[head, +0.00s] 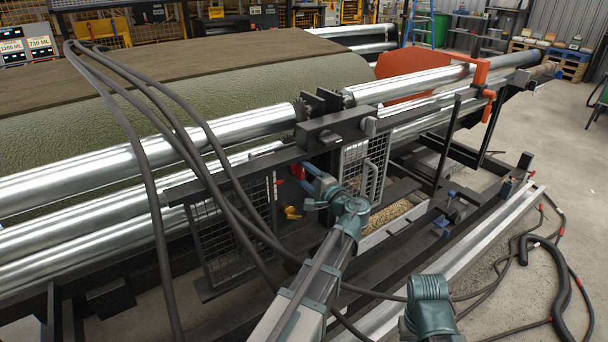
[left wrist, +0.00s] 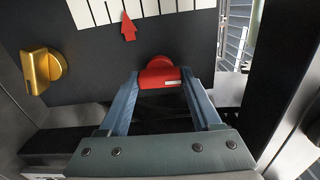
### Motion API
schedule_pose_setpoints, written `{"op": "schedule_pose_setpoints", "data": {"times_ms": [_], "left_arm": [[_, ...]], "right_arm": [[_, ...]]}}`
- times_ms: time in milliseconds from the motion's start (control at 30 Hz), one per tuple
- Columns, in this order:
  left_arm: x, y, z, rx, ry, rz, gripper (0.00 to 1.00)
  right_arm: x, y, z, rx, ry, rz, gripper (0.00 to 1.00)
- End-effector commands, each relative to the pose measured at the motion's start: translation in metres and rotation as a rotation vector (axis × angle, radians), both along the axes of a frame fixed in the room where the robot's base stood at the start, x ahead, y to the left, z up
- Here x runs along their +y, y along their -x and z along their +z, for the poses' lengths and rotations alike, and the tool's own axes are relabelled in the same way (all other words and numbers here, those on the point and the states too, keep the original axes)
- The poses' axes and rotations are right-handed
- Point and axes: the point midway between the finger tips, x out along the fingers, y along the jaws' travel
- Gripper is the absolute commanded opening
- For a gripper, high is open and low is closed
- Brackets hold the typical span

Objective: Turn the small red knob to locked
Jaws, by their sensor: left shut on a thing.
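The small red knob (left wrist: 158,73) sits on a dark panel (left wrist: 100,55) in the middle of the left wrist view. Its grip bar lies roughly crosswise there and bears a small pale label. My left gripper (left wrist: 161,88) is shut on it, one blue-grey finger at each side. In the head view the red knob (head: 298,171) shows beside the fingertips of my left gripper (head: 309,180), partly hidden by them. I cannot read any locked mark near the knob.
A yellow knob (left wrist: 42,70) is left of the red one. Above is a white scale (left wrist: 150,8) with a red arrow (left wrist: 129,28). Dark hoses (head: 150,190) and steel rollers (head: 80,180) cross the left side. Mesh guards (head: 235,225) flank the panel.

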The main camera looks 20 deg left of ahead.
Motion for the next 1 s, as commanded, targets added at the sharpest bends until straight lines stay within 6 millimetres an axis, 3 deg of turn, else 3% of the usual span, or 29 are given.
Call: {"op": "schedule_pose_setpoints", "data": {"times_ms": [700,733,867,1000], "left_arm": [[-0.0003,0.0011,-0.0012,-0.057,0.038,0.001,0.09],[-0.0003,0.0011,-0.0012,-0.057,0.038,0.001,0.69],[-0.0002,0.0009,-0.0009,-0.055,0.036,0.0,0.92],[-0.0001,0.0006,-0.0006,-0.055,0.035,0.0,0.95]], "right_arm": [[0.0,0.0,-0.0003,0.0,0.0,0.0,0.0],[0.0,0.0,-0.0003,0.0,0.0,0.0,0.0],[0.0,0.0,-0.0003,0.0,0.0,0.0,0.0],[0.0,0.0,-0.0002,0.0,0.0,0.0,0.0]]}}
